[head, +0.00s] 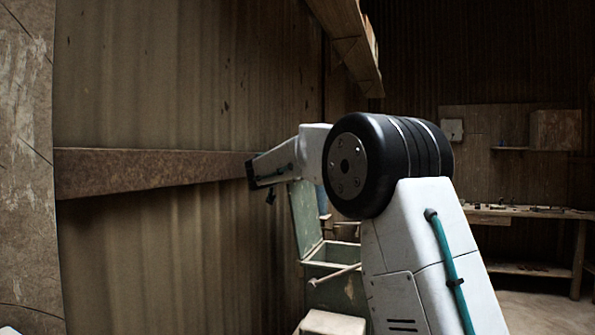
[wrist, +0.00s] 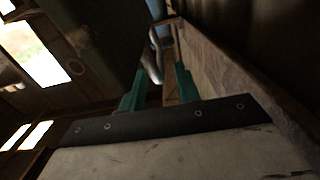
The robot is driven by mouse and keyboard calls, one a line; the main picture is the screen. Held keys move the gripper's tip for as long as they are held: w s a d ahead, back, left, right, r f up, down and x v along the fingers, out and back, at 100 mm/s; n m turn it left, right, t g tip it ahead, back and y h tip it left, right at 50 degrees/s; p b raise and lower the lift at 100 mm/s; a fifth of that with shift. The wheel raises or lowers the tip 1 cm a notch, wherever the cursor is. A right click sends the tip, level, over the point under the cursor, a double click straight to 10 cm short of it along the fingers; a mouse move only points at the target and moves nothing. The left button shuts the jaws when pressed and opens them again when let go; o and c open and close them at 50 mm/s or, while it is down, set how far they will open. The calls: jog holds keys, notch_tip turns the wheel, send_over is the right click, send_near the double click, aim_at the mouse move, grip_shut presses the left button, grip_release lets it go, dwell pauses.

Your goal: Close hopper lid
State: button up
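The green hopper (head: 345,290) stands in the middle of the head view, an open-topped box partly hidden behind my arm. Its green lid (head: 306,222) stands open, nearly upright, at the box's left side near the wall. My gripper (head: 270,196) is small and dark in the head view, beyond my arm's black joint, above and left of the lid and apart from it in the picture. In the wrist view, its two teal fingers (wrist: 159,68) are spread with nothing clearly held between them. I cannot identify the lid in the wrist view.
A corrugated wall with a rusty horizontal beam (head: 150,172) runs along the left, close to my gripper. A rod (head: 337,274) sticks out from the hopper's front. A pale block (head: 331,323) stands in front. A workbench (head: 520,212) is at the back right.

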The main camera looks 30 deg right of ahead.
jog(key=shift+x, duration=2.25)
grip_shut()
jog(key=shift+s+a, duration=0.1)
